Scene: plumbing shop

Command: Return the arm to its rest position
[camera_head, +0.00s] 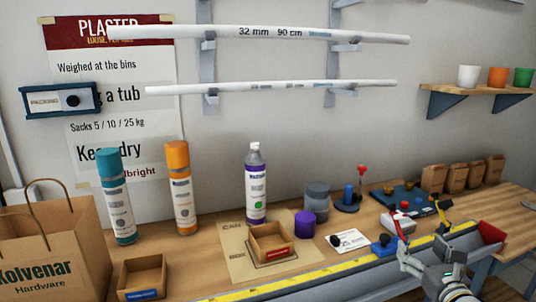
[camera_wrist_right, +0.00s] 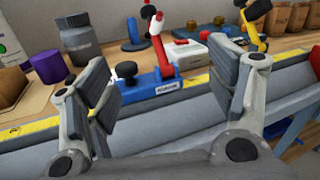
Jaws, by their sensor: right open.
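My right gripper (camera_head: 432,250) is at the lower right of the head view, in front of and above the bench's front edge. In the right wrist view its two dark-padded fingers (camera_wrist_right: 168,85) stand wide apart, with nothing held between them. Beyond them is a small blue block with a label (camera_wrist_right: 165,87), a black knob and a red upright part, apart from the pads as far as I can tell. My left gripper is not in view.
The wooden bench (camera_head: 190,253) holds a paper bag (camera_head: 60,255), teal (camera_head: 118,200) and orange (camera_head: 181,190) tubes, a white bottle (camera_head: 256,190), an open wooden box (camera_head: 272,244), a purple cap (camera_head: 305,224) and a grey jar (camera_head: 317,197). A yellow measuring strip (camera_head: 290,284) lines the front edge.

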